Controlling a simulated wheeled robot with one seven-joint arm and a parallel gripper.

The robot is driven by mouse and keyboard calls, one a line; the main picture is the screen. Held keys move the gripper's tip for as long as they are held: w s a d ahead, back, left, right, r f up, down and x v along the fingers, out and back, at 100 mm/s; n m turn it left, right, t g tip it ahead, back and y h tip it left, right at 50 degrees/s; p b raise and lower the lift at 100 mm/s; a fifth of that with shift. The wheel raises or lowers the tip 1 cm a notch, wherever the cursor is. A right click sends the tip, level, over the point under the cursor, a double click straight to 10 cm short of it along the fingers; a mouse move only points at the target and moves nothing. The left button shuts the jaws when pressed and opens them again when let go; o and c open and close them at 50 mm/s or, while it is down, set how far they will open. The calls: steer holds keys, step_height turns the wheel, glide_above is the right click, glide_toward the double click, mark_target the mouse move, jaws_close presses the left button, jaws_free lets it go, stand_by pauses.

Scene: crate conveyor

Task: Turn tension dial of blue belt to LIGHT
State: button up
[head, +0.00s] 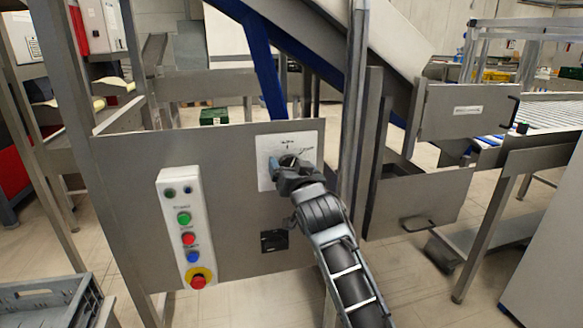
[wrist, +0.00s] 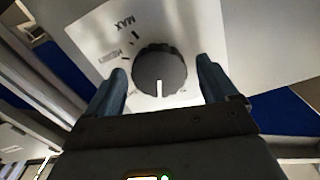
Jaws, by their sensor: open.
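The tension dial (wrist: 155,70) is a dark, ridged round knob on a white plate, seen in the wrist view. Its white pointer line points down in that picture, toward my gripper's body. The printed words MAX and MEDIUM stand upside down at the dial's upper left; no LIGHT label is readable. My gripper (wrist: 160,76) is open, one blue-grey finger on each side of the dial, with visible gaps. In the head view my gripper (head: 281,163) is at the white plate (head: 265,181) and hides most of the dial.
The plate is on a grey metal panel (head: 130,190). A button box (head: 185,230) with green, red and blue buttons and an emergency stop is to the left. A metal post (head: 355,110) stands close on the right. A grey crate (head: 50,300) is at lower left.

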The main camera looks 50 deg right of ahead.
steer(key=shift+c, duration=0.2)
steer(key=c, duration=1)
steer(key=m+b, duration=0.5)
steer(key=m, duration=0.2)
steer(key=shift+s+d+f+b, duration=0.1)
steer(key=shift+f+b, duration=0.05)
steer(key=shift+b, duration=0.2)
steer(key=shift+m, duration=0.3)
steer(key=o, duration=1)
